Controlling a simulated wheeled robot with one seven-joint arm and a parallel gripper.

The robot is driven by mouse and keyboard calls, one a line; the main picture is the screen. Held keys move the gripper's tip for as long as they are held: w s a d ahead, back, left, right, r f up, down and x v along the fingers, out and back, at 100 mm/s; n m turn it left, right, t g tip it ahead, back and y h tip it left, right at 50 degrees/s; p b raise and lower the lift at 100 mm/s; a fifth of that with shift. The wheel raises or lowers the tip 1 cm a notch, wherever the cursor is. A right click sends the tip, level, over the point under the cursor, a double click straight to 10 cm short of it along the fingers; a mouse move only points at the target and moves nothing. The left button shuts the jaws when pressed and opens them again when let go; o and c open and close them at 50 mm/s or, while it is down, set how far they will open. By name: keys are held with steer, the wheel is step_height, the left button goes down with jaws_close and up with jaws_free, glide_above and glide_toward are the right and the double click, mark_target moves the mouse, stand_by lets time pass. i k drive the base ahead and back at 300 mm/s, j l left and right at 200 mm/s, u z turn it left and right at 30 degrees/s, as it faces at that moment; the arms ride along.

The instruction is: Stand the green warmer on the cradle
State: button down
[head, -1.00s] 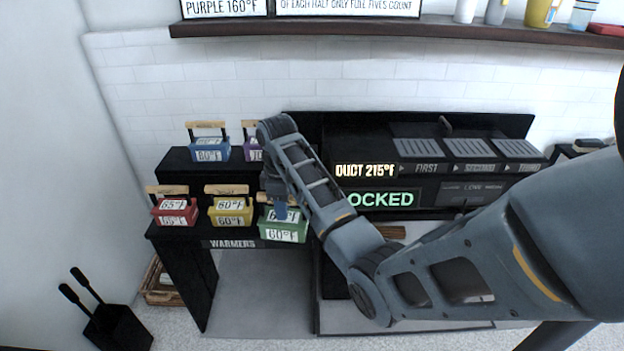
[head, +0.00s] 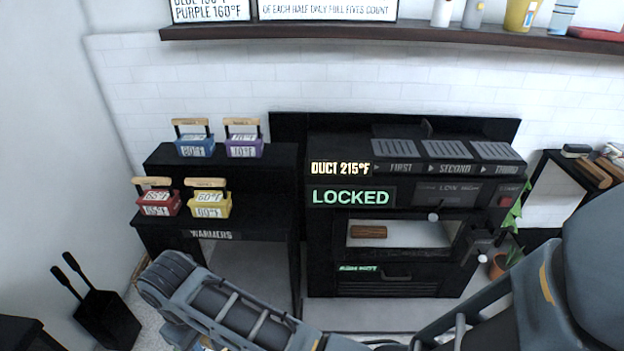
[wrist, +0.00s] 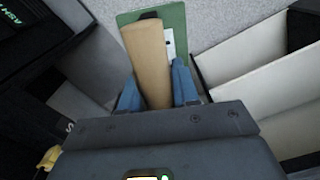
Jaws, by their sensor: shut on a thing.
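The green warmer (wrist: 180,25) shows at the top of the wrist view, with its wooden handle (wrist: 148,65) between the blue fingers of my gripper (wrist: 156,88). My gripper is shut on this handle, and the warmer hangs over the pale floor. In the head view the warmer cannot be made out; my arm covers the bottom of the picture. I cannot identify the cradle in either view.
Red (head: 157,204), yellow (head: 210,205), blue (head: 195,146) and purple (head: 243,146) warmers stand on the black stepped stand (head: 165,236). The black oven unit (head: 330,255) reads LOCKED. A black bin (head: 105,318) stands at left. White panels (wrist: 245,75) flank the right in the wrist view.

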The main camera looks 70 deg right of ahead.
mark_target(446, 148)
steer(key=k+l+z, duration=0.1)
steer(key=k+z, duration=0.25)
steer(key=k, duration=0.2)
steer(key=z, duration=1.45)
steer(key=j+z, duration=0.2)
steer(key=z, duration=0.15)
steer(key=j+z, duration=0.2)
steer(key=z, duration=0.15)
steer(key=j+z, duration=0.2)
steer(key=z, duration=0.15)
steer(key=k+l, duration=0.05)
